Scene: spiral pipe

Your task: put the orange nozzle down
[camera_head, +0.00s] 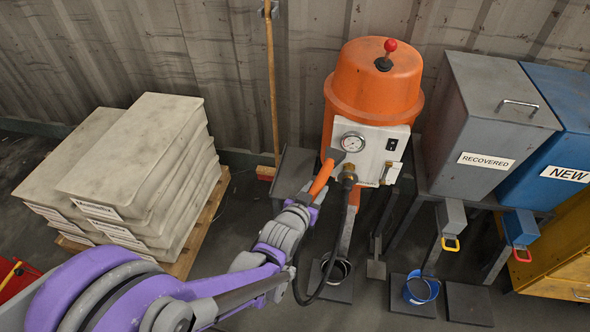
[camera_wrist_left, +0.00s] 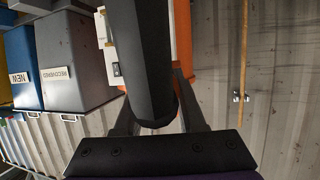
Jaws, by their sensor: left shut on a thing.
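The orange nozzle (camera_head: 322,177) is in the head view, in front of the orange tank (camera_head: 373,85) and just left of its white gauge panel (camera_head: 376,153). My left gripper (camera_head: 308,195) is shut on it from below left, its fingers partly hidden. In the left wrist view, a thick black cylinder (camera_wrist_left: 144,60), seemingly the nozzle's grip, runs between the two dark fingers of the gripper (camera_wrist_left: 158,112). A black hose (camera_head: 338,250) drops from a brass fitting on the panel and curves down beside my wrist. I cannot tell whether the nozzle touches the tank or panel. My right gripper is not in view.
Pale stacked slabs (camera_head: 138,160) stand on a pallet at left. A broom (camera_head: 272,90) leans on the wall. Grey RECOVERED (camera_head: 480,120) and blue NEW (camera_head: 560,150) bins stand right. A small bucket (camera_head: 336,270) and a blue bucket (camera_head: 420,288) sit on dark floor plates.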

